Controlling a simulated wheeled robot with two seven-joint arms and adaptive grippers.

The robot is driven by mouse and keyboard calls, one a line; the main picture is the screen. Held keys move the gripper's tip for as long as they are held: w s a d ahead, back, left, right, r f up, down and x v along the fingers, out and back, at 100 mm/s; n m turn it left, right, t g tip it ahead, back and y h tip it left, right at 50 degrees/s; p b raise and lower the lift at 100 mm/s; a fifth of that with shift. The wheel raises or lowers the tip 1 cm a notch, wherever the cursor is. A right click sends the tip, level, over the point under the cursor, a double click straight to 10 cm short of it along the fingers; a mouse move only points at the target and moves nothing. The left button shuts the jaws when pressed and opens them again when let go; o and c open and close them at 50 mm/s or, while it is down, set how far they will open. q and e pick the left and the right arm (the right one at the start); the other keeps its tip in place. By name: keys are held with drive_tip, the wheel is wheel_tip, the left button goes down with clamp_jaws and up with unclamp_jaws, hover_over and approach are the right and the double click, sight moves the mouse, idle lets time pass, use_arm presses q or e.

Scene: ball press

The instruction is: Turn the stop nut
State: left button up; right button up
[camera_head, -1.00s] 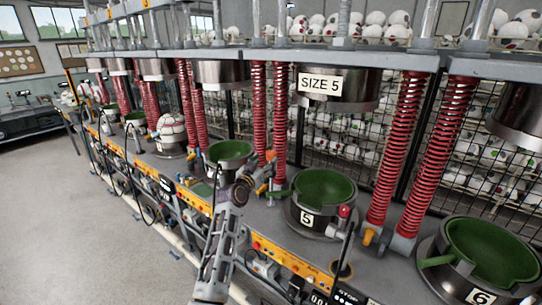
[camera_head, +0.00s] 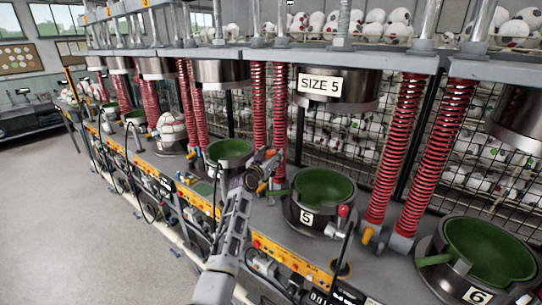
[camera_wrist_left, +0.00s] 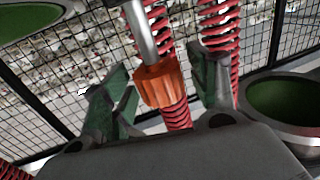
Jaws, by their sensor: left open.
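In the left wrist view the stop nut, an orange ribbed nut (camera_wrist_left: 160,85), sits at the lower end of a slanting grey rod (camera_wrist_left: 139,30). My left gripper (camera_wrist_left: 166,72) is open, with one green-padded finger on each side of the nut. Gaps show between the fingers and the nut, so it is not clamped. In the head view my left gripper (camera_head: 268,163) is beside the red springs, between two green-lined cups. The nut is hard to make out there behind the gripper. My right gripper is not in view.
The size 5 cup (camera_head: 322,190) stands just right of my left gripper, and another green-lined cup (camera_head: 229,151) is to its left. Red springs (camera_head: 279,115) rise close behind. An orange control strip (camera_head: 290,258) runs along the bench front. Open floor (camera_head: 90,230) lies left.

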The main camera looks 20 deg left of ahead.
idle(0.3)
use_arm(q)
drive_tip(key=c, duration=1)
drive_tip(key=shift+c, duration=0.2)
